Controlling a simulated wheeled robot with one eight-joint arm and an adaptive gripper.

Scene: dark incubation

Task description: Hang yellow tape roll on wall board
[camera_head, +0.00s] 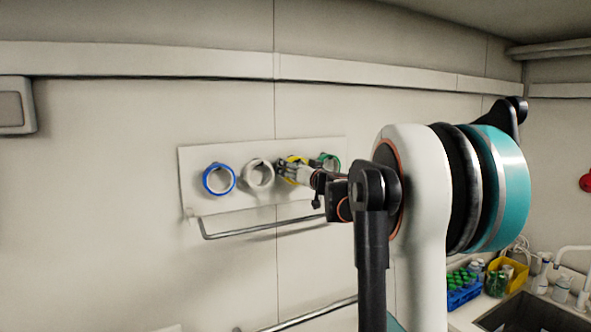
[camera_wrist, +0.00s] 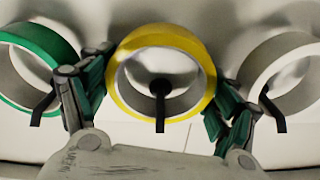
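The yellow tape roll (camera_wrist: 161,37) is in the middle of the wrist view, between the two fingers of my gripper (camera_wrist: 160,95). The teal finger pads lie against its left and right sides, with no clear gap. A black peg (camera_wrist: 160,88) shows through its hole, its tip crossing the ring's lower edge in this view. In the head view the yellow roll (camera_head: 294,159) is at the wall board (camera_head: 205,155), partly hidden by my gripper (camera_head: 285,170).
A blue roll (camera_head: 218,179) and a white roll (camera_head: 259,174) hang left of the yellow one; a green roll (camera_head: 331,161) hangs right. Both neighbours are close to my fingers. A metal rail (camera_head: 255,229) runs below the board. A sink (camera_head: 530,315) and bottles stand lower right.

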